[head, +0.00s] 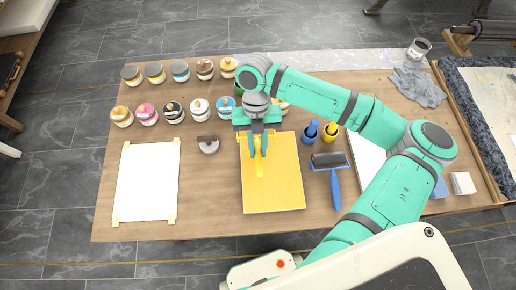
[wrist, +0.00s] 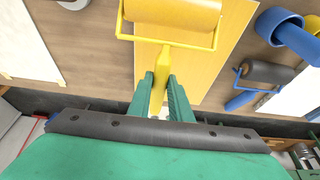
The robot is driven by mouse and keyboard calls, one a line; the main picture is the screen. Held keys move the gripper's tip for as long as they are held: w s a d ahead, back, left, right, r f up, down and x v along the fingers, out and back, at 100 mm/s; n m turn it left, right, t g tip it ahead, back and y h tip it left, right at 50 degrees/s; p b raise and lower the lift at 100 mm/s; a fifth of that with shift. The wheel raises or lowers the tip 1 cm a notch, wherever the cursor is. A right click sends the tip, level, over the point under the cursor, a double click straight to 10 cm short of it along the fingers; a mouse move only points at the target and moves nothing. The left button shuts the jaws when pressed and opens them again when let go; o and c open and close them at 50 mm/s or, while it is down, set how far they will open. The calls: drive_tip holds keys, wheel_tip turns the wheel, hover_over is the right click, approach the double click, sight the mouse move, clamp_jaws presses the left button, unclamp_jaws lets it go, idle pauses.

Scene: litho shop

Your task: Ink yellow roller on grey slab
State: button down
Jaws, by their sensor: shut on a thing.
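My gripper (head: 258,150) is shut on the handle of the yellow roller (head: 260,170), over a flat slab. In the wrist view, the fingers (wrist: 161,95) pinch the yellow handle (wrist: 158,92). The roller's frame and yellow-coated drum (wrist: 172,10) reach toward the top edge, where the drum is partly cut off. I cannot tell whether the drum touches the slab.
A white sheet (head: 147,180) lies left. Several ink jars (head: 200,108) stand behind. A crumpled grey cloth (head: 418,88) lies at back right.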

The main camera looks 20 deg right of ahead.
drive_tip(key=shift+s+d+f, duration=0.3)
drive_tip(key=shift+s+d, duration=0.1)
drive_tip(key=shift+d, duration=0.9)
drive_tip(key=shift+s+d+f, duration=0.25)
drive_tip(key=shift+s+d, duration=0.15)
drive_tip(key=shift+d, duration=0.95)
drive_tip(key=shift+s+d+f, duration=0.3)
drive_tip(key=shift+s+d, duration=0.1)
drive_tip(key=shift+d, duration=0.9)
drive_tip(key=shift+w+d+f, duration=0.1)
drive_tip(key=shift+f, duration=0.55)
drive_tip(key=shift+s+a, duration=0.35)
drive_tip(key=shift+s, duration=0.55)
drive_tip(key=shift+s+a, duration=0.3)
drive_tip(key=shift+s, duration=0.6)
drive_tip(key=shift+s+a, duration=0.2)
drive_tip(key=shift+s, duration=0.9)
drive_tip(key=shift+s+a, duration=0.2)
drive_tip(key=shift+s, duration=0.85)
drive_tip(key=shift+s+a, duration=0.3)
drive_tip(key=shift+s, duration=0.6)
drive_tip(key=shift+s+a, duration=0.3)
drive_tip(key=shift+s, duration=0.55)
drive_tip(key=shift+s+a, duration=0.35)
drive_tip(key=shift+s, duration=0.95)
drive_tip(key=shift+s+a, duration=0.35)
drive_tip(key=shift+s, duration=0.95)
drive_tip(key=shift+s+a, duration=0.35)
drive_tip(key=shift+s, duration=0.95)
